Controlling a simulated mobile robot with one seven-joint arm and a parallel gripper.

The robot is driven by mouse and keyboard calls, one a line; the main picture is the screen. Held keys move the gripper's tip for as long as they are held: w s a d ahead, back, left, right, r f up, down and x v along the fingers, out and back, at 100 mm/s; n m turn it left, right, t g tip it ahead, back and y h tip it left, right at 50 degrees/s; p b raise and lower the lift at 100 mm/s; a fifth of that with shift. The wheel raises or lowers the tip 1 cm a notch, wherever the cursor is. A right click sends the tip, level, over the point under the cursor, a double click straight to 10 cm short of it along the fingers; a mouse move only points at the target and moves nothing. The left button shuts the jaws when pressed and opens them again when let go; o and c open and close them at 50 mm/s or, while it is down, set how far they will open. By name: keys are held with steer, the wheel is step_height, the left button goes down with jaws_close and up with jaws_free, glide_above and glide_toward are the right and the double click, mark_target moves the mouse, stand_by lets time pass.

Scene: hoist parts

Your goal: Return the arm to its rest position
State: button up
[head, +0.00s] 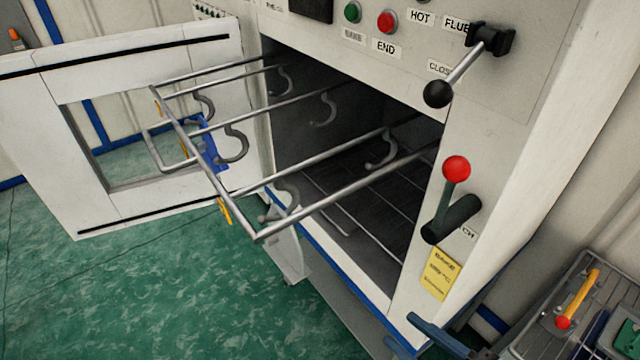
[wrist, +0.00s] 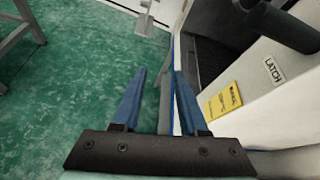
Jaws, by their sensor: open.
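My gripper (wrist: 159,73) shows in the wrist view with its two blue fingers apart and nothing between them. It is beside the lower front corner of a white oven, near its latch side, with green floor beyond the fingers. In the head view, a blue part at the bottom edge seems to be a finger, but most of the gripper is out of frame. The oven (head: 545,130) stands with its door (head: 150,55) swung open to the left. A wire rack (head: 330,215) with several grey hooks sticks out of the opening.
A red-knobbed latch lever (head: 456,170) and a black-knobbed flue lever (head: 438,94) jut from the oven front. A yellow notice (head: 440,272) is below the latch. A cart (head: 590,325) with a yellow-handled item stands at right. Green floor (head: 130,300) is open at left.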

steer(key=w+r+n+t+h+b, duration=0.2)
steer(key=w+r+n+t+h, duration=0.15)
steer(key=w+r+n, duration=0.55)
steer(key=w+a+r+n+t+h+b, duration=0.1)
steer(key=w+a+r+n+t, duration=0.1)
steer(key=r+n, duration=0.3)
steer(key=w+a+r+n+t+h, duration=0.1)
steer(key=w+a+r+n+t, duration=0.15)
steer(key=r, duration=0.55)
steer(key=s+a+r+n+t, duration=0.2)
steer(key=s+r+n, duration=0.1)
steer(key=r, duration=0.3)
steer(key=s+a+r+n+t+h+b, duration=0.1)
steer(key=s+a+r+n+t, duration=0.2)
steer(key=r, duration=0.4)
steer(key=s+a+r+n+t+b, duration=0.1)
steer(key=s+a+r+n+t, duration=0.2)
steer(key=r, duration=0.4)
steer(key=shift+s+n, duration=0.4)
steer(key=shift+n, duration=0.35)
steer(key=shift+h, duration=0.25)
